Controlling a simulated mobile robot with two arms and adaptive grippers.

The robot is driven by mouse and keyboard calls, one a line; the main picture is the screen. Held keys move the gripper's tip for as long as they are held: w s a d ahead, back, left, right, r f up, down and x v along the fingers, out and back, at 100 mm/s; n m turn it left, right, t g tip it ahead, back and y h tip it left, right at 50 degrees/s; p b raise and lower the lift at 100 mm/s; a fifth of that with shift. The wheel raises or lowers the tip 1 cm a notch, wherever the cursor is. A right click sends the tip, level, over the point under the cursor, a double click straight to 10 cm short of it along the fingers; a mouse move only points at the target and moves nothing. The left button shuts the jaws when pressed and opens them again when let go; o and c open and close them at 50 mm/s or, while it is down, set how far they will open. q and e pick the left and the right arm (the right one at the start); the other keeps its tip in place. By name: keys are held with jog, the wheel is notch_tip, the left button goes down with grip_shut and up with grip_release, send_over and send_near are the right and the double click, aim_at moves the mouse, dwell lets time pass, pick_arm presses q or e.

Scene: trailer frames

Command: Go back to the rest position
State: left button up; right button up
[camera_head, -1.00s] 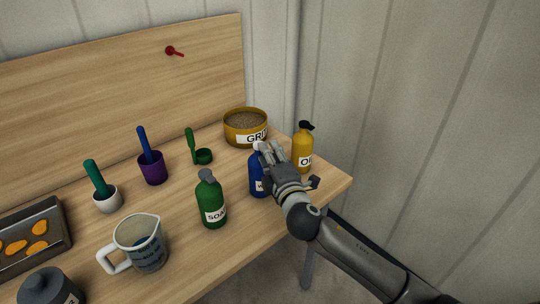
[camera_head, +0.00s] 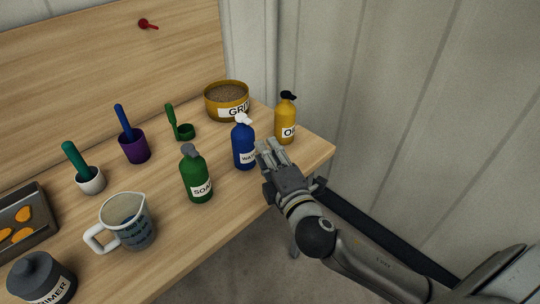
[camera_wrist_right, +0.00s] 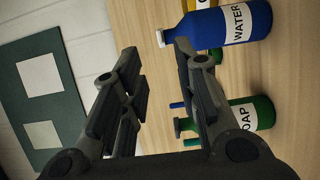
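My right gripper (camera_head: 268,152) is just right of the blue WATER bottle (camera_head: 243,147), near the table's right front edge. In the right wrist view its two fingers (camera_wrist_right: 156,55) are apart, with only bare wood and wall showing between them. The blue bottle (camera_wrist_right: 228,28) stands upright on the wooden table (camera_head: 225,210); in the wrist view it lies beyond the right finger, outside the gap. Whether the finger touches it is unclear. My left gripper is in neither view.
A green SOAP bottle (camera_head: 195,176), a yellow bottle (camera_head: 286,120) and a yellow GRIT tin (camera_head: 227,101) stand nearby. A measuring jug (camera_head: 128,222), cups with brushes (camera_head: 134,148) and a tray (camera_head: 45,225) are further left. Open floor lies before the table.

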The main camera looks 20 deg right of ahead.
jog(key=shift+s, duration=0.45)
jog(key=s+d+f+m+g+h, duration=0.25)
jog(key=s+f+m+g, duration=0.25)
jog(key=f+m, duration=0.25)
jog(key=s+a+f+m+g+y, duration=0.2)
jog(key=s+f+m+g, duration=0.25)
jog(key=s+f, duration=0.4)
jog(key=s+a+f+m+g+y, duration=0.15)
jog(key=s+f+m+g, duration=0.35)
jog(key=s, duration=0.6)
notch_tip(320, 180, down, 25)
jog(key=n+g, duration=0.1)
jog(key=n, duration=0.1)
jog(key=s+d+f+g, duration=0.1)
jog(key=s+d+f, duration=0.2)
jog(key=s+f, duration=1.4)
jog(key=shift+s+f, duration=0.3)
jog(key=shift+s, duration=0.2)
